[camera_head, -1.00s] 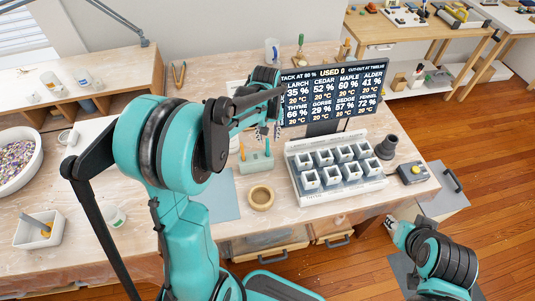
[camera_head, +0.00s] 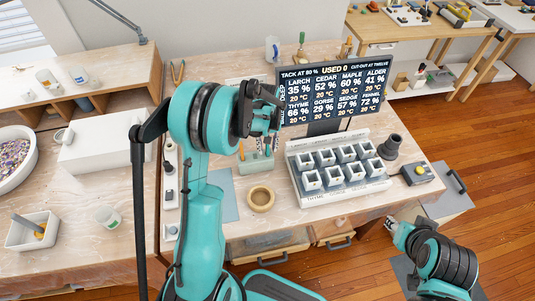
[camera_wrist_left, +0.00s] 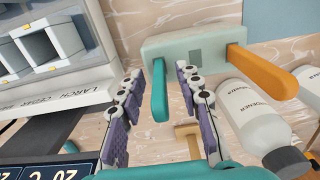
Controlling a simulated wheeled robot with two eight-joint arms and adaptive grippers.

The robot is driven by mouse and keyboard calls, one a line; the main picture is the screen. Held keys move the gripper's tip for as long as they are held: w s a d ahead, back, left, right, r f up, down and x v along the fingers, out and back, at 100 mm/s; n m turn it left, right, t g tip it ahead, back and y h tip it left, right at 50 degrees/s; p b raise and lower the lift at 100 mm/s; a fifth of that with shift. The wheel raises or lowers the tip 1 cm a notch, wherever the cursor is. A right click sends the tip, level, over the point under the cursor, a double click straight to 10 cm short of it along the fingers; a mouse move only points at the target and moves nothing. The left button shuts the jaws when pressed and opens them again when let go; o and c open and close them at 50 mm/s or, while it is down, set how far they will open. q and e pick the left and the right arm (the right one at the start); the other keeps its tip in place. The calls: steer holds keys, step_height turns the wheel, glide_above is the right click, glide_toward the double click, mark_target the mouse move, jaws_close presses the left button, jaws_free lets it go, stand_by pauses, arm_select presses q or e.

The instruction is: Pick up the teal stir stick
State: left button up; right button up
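The teal stir stick (camera_wrist_left: 159,92) stands in a pale green holder block (camera_wrist_left: 193,45) in the left wrist view. My left gripper (camera_wrist_left: 160,73) is open, with one finger on each side of the stick and gaps visible on both sides. In the head view the left gripper (camera_head: 268,140) hangs over the right end of the holder block (camera_head: 256,164), and the stick is hard to make out there. My right gripper (camera_head: 389,223) is low at the right, beyond the table's front edge, and too small to read.
An orange stick (camera_wrist_left: 262,72) stands in the same block, beside a white hardener bottle (camera_wrist_left: 255,115). A rack of white cups (camera_head: 338,190) stands right of the block. A dark display (camera_head: 333,92) is behind, and a round wooden ring (camera_head: 261,198) is in front.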

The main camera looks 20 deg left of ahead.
arm_select(q)
steer(key=shift+r, duration=0.1)
jaws_close()
step_height(320, 180, up, 10)
steer(key=p, duration=0.3)
steer(key=shift+s, duration=0.15)
stand_by(0.4)
